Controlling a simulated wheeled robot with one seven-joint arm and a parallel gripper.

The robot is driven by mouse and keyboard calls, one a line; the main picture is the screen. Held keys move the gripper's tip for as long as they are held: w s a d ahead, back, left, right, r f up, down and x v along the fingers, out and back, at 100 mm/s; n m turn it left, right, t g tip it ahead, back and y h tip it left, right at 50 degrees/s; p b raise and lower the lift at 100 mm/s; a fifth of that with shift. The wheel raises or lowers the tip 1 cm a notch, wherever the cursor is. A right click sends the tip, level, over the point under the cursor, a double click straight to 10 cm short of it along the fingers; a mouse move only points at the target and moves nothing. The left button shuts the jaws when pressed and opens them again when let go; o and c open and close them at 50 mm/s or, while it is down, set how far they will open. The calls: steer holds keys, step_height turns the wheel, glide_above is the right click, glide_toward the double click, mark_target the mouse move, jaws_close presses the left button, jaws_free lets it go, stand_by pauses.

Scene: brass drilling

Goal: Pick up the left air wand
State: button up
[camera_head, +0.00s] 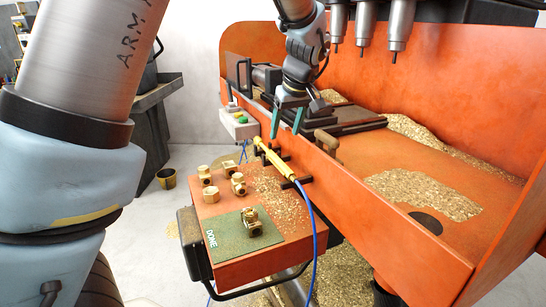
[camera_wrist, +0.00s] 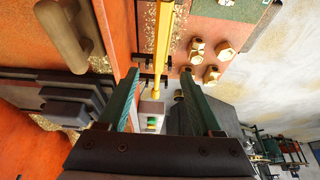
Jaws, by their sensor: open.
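The air wand (camera_head: 274,160) is a thin yellow rod with a blue hose (camera_head: 317,225) at its near end. It lies across dark brackets (camera_head: 296,182) along the orange machine's front wall. In the wrist view the yellow wand (camera_wrist: 163,45) runs from the top edge down to a dark bracket (camera_wrist: 152,76). My gripper (camera_head: 287,120) is open and empty, with green fingers pointing down just above and beyond the wand's far end. In the wrist view the fingers (camera_wrist: 158,80) stand apart on either side of the wand's line. Only one wand is clearly visible.
An orange side table holds several brass fittings (camera_head: 208,194) and a green DONE mat (camera_head: 216,256) with one fitting on it. A control box with buttons (camera_head: 240,125) is left of my gripper. The orange machine (camera_head: 440,100) has brass chips in its bed and spindles (camera_head: 400,30) above.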

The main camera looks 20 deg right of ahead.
steer(key=p, duration=0.1)
glide_above(279, 160)
steer(key=s, duration=0.2)
steer(key=f, duration=0.4)
steer(key=shift+w+d+f, duration=0.15)
steer(key=shift+d+f, duration=0.2)
steer(key=shift+s+a+p+x, duration=0.15)
steer(key=shift+p+x, duration=0.45)
steer(key=shift+x, duration=0.8)
steer(key=shift+s+a+p+x, duration=0.15)
steer(key=shift+p+x, duration=0.45)
steer(key=shift+x, duration=0.85)
jaws_close()
